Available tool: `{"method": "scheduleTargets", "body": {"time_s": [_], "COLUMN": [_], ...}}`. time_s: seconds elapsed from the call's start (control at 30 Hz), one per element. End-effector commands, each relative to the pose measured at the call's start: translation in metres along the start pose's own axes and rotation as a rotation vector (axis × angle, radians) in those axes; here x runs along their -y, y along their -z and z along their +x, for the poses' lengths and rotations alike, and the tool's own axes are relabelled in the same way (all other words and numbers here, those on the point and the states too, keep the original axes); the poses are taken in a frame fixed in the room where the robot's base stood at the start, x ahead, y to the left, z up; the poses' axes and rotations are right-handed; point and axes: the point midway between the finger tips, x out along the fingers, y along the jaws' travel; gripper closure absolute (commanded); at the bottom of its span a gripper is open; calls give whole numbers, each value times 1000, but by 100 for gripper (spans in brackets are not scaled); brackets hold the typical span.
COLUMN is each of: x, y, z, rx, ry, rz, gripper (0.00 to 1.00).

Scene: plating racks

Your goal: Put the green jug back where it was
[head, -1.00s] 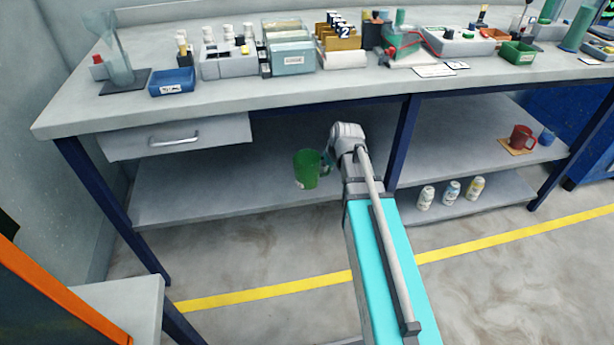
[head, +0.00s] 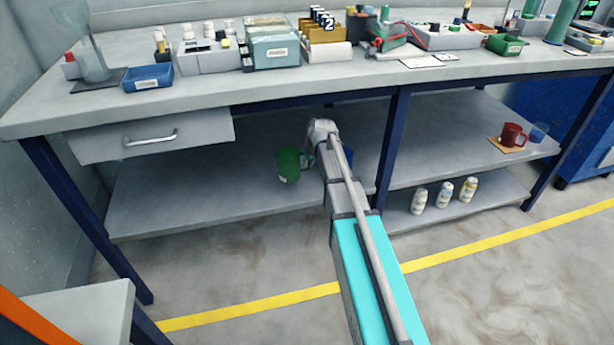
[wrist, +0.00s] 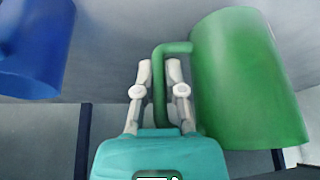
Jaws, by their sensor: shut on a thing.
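The green jug (head: 288,166) is in the space under the bench, over the left lower shelf (head: 170,205). In the wrist view the green jug (wrist: 245,80) is at the right, with its handle between the fingers of my gripper (wrist: 160,72). My gripper is shut on that handle. In the head view my gripper (head: 309,158) is mostly hidden by my own wrist. A blue jug (wrist: 38,45) shows at the upper left of the wrist view, apart from the green one. Whether the green jug's base touches the shelf cannot be told.
A bench post (head: 390,150) stands right of my arm. A drawer (head: 150,137) hangs above the left shelf. A red mug (head: 512,135) sits on a mat on the right shelf, with several bottles (head: 444,193) below. The left part of the left shelf is clear.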

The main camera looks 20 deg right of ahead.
Motion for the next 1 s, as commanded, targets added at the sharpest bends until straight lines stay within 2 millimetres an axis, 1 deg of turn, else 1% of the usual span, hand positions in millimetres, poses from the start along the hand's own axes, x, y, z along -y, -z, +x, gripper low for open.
{"method": "scheduleTargets", "body": {"time_s": [0.03, 0.13, 0.67, 0.87, 1.0], "x": [-1, -2, -2, -4, -4], "y": [1, 3, 5, 8, 2], "z": [9, 14, 18, 33, 43], "rx": [0, 0, 0, 0, 0], "ry": [0, 0, 1, 1, 1], "rz": [0, 0, -1, -2, -2], "gripper": [100, 100, 100, 100, 100]}}
